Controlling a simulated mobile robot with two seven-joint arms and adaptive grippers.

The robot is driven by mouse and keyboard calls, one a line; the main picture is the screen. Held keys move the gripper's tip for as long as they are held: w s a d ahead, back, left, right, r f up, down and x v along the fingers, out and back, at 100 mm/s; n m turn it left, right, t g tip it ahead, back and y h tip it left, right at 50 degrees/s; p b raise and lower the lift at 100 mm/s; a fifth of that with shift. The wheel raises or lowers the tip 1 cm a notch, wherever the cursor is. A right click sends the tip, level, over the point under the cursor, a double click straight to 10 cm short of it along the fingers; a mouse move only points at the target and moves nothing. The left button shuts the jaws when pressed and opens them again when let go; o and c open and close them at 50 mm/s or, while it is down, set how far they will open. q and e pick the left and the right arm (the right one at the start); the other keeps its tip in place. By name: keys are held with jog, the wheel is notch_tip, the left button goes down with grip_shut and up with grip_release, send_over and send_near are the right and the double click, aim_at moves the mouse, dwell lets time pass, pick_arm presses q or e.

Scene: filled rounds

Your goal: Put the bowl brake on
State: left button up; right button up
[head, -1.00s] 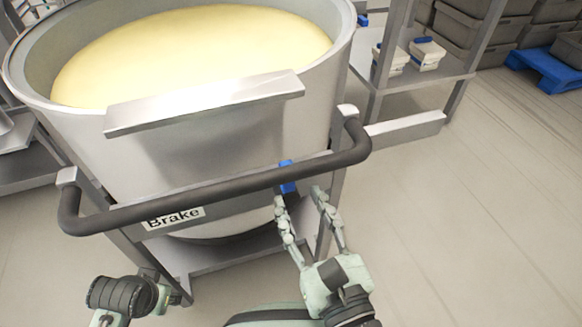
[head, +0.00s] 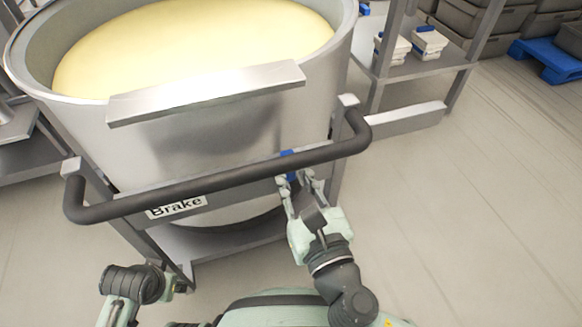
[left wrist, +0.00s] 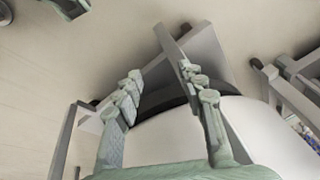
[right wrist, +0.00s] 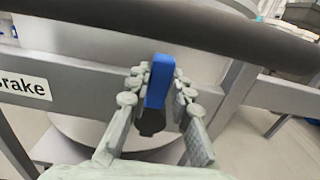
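The large steel bowl (head: 230,122) holds pale yellow dough and stands in a frame with a black push bar (head: 225,182). A white label reading Brake (head: 176,207) is on the frame's crossbar. The blue brake lever (right wrist: 160,82) is on the crossbar right of the label; its top also shows in the head view (head: 287,154). My right gripper (right wrist: 158,84) is open, with its fingers on either side of the lever, just below the push bar. I cannot tell whether they touch it. My left gripper (left wrist: 158,65) is open and empty, low near the frame's left side.
A steel shelf (head: 430,66) with white tubs (head: 428,42) stands behind on the right. Grey crates (head: 470,35) and a blue pallet (head: 547,60) are farther back. The floor (head: 480,200) on the right is clear.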

grip_shut()
jog(key=shift+d+m, duration=0.15)
jog(key=shift+m, duration=0.15)
pick_arm(q)
jog(key=shift+w+a+b+v, duration=0.15)
jog(key=shift+b+v, duration=0.15)
jog(key=shift+v, duration=0.5)
jog(key=shift+a+b+v, duration=0.15)
jog(key=shift+b+v, duration=0.2)
jog(key=shift+v, duration=0.45)
jog(key=shift+w+a+b+v, duration=0.15)
jog(key=shift+b+v, duration=0.15)
jog(key=shift+v, duration=0.5)
pick_arm(e)
jog(key=shift+w+d+f+m, duration=0.2)
jog(key=shift+d+m, duration=0.3)
jog(key=shift+m, duration=0.6)
jog(key=shift+w+d+f+m, duration=0.15)
jog(key=shift+d+m, duration=0.4)
jog(key=shift+m, duration=0.55)
jog(key=shift+w+d+f+m, duration=0.2)
jog(key=shift+d+m, duration=0.3)
jog(key=shift+m, duration=0.6)
pick_arm(q)
jog(key=shift+s, duration=0.1)
pick_arm(e)
jog(key=o, duration=0.9)
grip_release()
jog(key=shift+c, duration=0.2)
jog(key=v, duration=1.2)
